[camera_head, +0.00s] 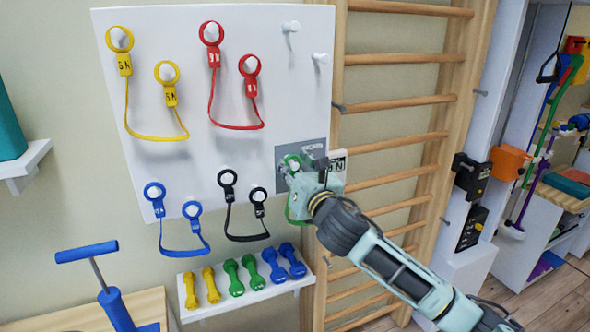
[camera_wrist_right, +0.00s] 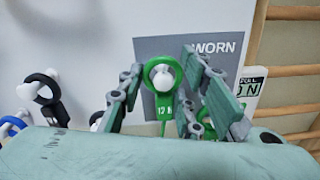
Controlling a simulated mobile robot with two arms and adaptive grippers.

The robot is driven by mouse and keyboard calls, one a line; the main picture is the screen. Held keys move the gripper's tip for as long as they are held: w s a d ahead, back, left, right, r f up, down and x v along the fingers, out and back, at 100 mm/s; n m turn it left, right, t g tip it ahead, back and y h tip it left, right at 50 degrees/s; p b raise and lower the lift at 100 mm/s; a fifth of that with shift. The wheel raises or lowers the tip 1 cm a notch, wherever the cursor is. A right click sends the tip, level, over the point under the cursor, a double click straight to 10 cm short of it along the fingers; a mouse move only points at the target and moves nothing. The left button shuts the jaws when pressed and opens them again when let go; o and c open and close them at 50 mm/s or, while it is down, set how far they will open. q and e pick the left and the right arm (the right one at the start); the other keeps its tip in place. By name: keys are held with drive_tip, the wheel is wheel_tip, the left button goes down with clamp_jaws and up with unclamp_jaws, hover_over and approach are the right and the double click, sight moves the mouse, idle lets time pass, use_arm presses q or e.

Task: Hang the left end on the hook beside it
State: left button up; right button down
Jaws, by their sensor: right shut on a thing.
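My right gripper (camera_head: 303,167) is at the board's lower right, in front of a grey patch (camera_head: 287,155). It is shut on the ring end of a green band (camera_head: 289,209). The band's strap hangs below the gripper. Its other end is mostly hidden behind the gripper. My left gripper is not in view.
Yellow (camera_head: 169,96), red (camera_head: 251,88), blue (camera_head: 192,209) and black (camera_head: 228,177) bands hang on the white board (camera_head: 190,160). Two bare hooks (camera_head: 290,27) are at its top right. A dumbbell shelf (camera_head: 262,295) is below; wooden wall bars (camera_head: 400,92) stand right.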

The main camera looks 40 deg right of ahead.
drive_tip(key=shift+f, duration=0.4)
idle(0.4)
drive_tip(key=c, duration=1.2)
unclamp_jaws()
drive_tip(key=shift+o, duration=0.2)
drive_tip(key=shift+o, duration=0.7)
drive_tip(key=v, duration=0.8)
drive_tip(key=shift+d+r, duration=0.1)
drive_tip(key=shift+d, duration=0.05)
